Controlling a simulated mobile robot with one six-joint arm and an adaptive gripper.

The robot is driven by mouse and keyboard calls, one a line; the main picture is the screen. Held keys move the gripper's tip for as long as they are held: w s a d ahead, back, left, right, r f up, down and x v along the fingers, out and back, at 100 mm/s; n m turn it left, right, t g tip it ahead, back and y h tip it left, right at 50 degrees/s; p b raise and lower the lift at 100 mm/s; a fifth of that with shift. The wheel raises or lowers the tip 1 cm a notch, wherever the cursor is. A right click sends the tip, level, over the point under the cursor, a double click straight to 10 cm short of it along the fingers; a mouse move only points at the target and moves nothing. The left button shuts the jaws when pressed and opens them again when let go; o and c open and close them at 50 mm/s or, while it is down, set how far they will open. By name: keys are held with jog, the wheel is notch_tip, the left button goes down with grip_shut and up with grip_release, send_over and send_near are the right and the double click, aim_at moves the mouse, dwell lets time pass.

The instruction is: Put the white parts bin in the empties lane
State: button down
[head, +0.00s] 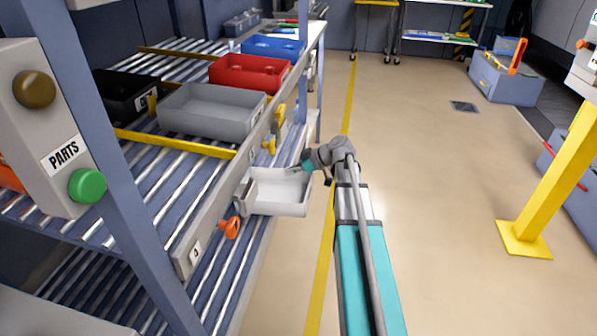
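The white parts bin (281,194) is at the middle of the head view, at the right edge of the rack. It looks empty and roughly level, and overlaps the lower roller lane (236,280) in the picture. I cannot tell whether it rests on those rollers or hangs above them. My gripper (297,168) is at the bin's far right rim, reached from the right by my teal arm. Its fingers are small and partly hidden, so I cannot tell whether they grip the rim. No lane label reading "empties" is legible.
The upper roller lanes hold a grey bin (212,110), a red bin (250,74), a blue bin (273,46) and a black bin (126,95). An orange knob (229,228) sticks out near the white bin. A blue rack post (120,170) stands left. Open floor (430,200) lies right.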

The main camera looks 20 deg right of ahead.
aim_at(252, 175)
jog(key=shift+w+a+f+b, duration=0.3)
jog(key=shift+w+a, duration=1.1)
jog(key=shift+a, duration=0.5)
jog(key=shift+w+a+f+b, duration=0.25)
jog(key=shift+w+a, duration=1.1)
jog(key=shift+a, duration=0.55)
jog(key=shift+w+a+f+b, duration=0.3)
jog(key=shift+w+a, duration=1.1)
jog(key=shift+a, duration=0.5)
jog(key=shift+s+d+f+b, duration=0.1)
jog(key=shift+f+b, duration=0.6)
jog(key=shift+s+d+f+b, duration=0.1)
jog(key=shift+f+b, duration=0.55)
jog(key=c, duration=0.7)
grip_release()
jog(key=shift+r, duration=0.1)
jog(key=shift+r+p, duration=3.45)
jog(key=shift+p, duration=0.1)
